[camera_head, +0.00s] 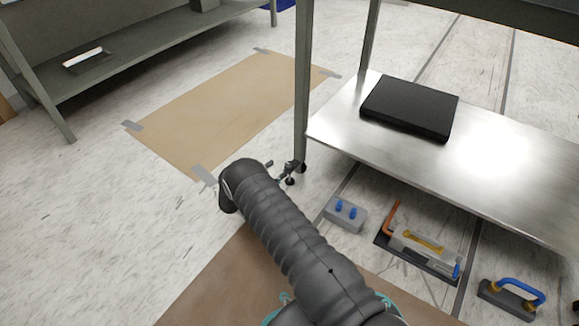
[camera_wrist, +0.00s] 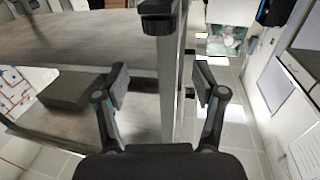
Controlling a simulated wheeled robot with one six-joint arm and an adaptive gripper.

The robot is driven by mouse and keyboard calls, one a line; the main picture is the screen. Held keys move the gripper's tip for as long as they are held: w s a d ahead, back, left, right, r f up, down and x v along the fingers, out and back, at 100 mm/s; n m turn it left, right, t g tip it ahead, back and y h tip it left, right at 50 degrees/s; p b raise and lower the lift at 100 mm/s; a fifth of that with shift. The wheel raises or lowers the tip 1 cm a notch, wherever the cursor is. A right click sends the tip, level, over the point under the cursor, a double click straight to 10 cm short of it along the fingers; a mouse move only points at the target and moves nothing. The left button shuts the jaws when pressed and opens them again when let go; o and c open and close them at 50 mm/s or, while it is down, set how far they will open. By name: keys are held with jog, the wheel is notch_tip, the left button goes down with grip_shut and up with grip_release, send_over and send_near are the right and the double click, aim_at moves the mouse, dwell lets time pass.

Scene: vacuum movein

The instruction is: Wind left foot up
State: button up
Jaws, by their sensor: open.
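The left foot (camera_head: 301,168) is a small dark piece at the bottom of the table's near-left metal leg (camera_head: 303,80). In the wrist view a black round foot (camera_wrist: 157,22) shows at the top middle, at the end of the leg (camera_wrist: 174,90). My gripper (camera_head: 284,173) is low over the floor, close beside the foot in the head view. In the wrist view its two fingers (camera_wrist: 161,78) stand apart, with the leg seen between them. It is open and empty. I cannot tell whether a finger touches the leg.
A metal lower shelf (camera_head: 335,133) carries a flat black box (camera_head: 410,107). On the floor lie a grey block with blue knobs (camera_head: 345,213), a tool tray (camera_head: 424,250) and a blue-handled tool (camera_head: 512,296). A taped cardboard sheet (camera_head: 230,105) lies behind my arm.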

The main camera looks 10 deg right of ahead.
aim_at(286, 168)
jog(key=f, duration=0.2)
jog(key=shift+w+d+f, duration=0.2)
jog(key=shift+d+f, duration=0.1)
jog(key=shift+f, duration=0.05)
jog(key=x, duration=0.5)
jog(key=shift+w+d+b, duration=0.1)
jog(key=shift+d+b, duration=0.1)
jog(key=shift+b, duration=0.15)
jog(key=shift+w+d+r, duration=0.1)
jog(key=shift+w+d, duration=0.3)
jog(key=shift+d, duration=0.1)
jog(key=shift+c, duration=0.2)
jog(key=c, duration=1.1)
